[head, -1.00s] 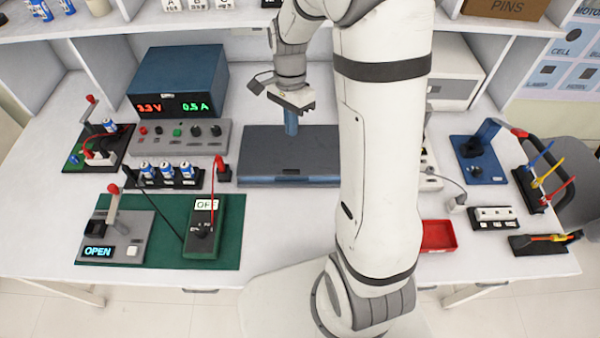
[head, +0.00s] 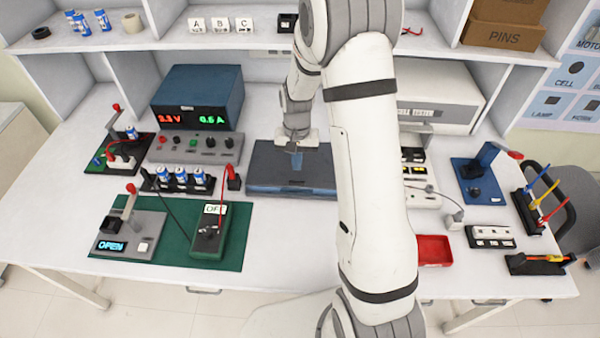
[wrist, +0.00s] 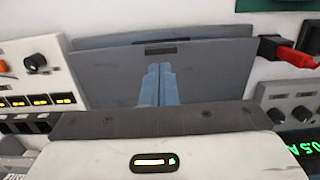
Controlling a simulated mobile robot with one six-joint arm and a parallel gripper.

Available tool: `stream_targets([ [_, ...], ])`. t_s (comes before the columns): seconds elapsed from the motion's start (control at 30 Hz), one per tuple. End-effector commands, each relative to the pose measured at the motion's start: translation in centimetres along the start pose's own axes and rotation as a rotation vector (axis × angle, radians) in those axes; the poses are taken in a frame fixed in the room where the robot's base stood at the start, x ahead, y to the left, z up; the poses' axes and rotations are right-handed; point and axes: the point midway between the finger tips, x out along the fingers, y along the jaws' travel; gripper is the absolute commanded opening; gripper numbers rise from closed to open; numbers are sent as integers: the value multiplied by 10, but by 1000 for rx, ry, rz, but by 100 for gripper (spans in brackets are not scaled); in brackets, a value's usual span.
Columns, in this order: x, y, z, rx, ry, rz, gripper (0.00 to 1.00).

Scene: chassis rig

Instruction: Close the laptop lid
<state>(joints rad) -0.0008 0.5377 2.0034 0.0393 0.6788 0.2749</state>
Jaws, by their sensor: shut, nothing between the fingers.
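The dark blue-grey laptop (head: 268,172) lies at the middle of the bench, partly hidden by my arm in the head view. Its lid looks folded down, nearly flat over the base. In the wrist view the lid (wrist: 215,75) shows as a grey panel, with a second edge just beyond it, so a small gap may remain. My gripper (head: 296,161) is shut and empty, pointing down over the lid. Its blue fingertips (wrist: 160,70) show together against the lid in the wrist view; whether they touch it I cannot tell.
A power supply (head: 198,98) stands behind and left of the laptop. A green mat (head: 232,255) with a meter (head: 209,237) lies at front left. A red tray (head: 434,250) sits right of my arm. The bench in front of the laptop is clear.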

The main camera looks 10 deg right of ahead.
Motion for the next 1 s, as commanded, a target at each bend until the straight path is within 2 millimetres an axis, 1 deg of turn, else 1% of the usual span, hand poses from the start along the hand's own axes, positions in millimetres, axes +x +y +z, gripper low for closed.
stream_targets([
  [0.03,10,1,1,2,-5,1,0],
  [0.1,22,1,0,3,-4,1,0],
  [0.2,37,2,0,4,-3,1,0],
  [0.3,47,1,0,4,-1,0,0],
  [0.47,55,2,0,5,0,0,0],
  [0.83,57,2,-1,5,1,0,0],
  [1.0,71,2,0,5,0,0,0],
])
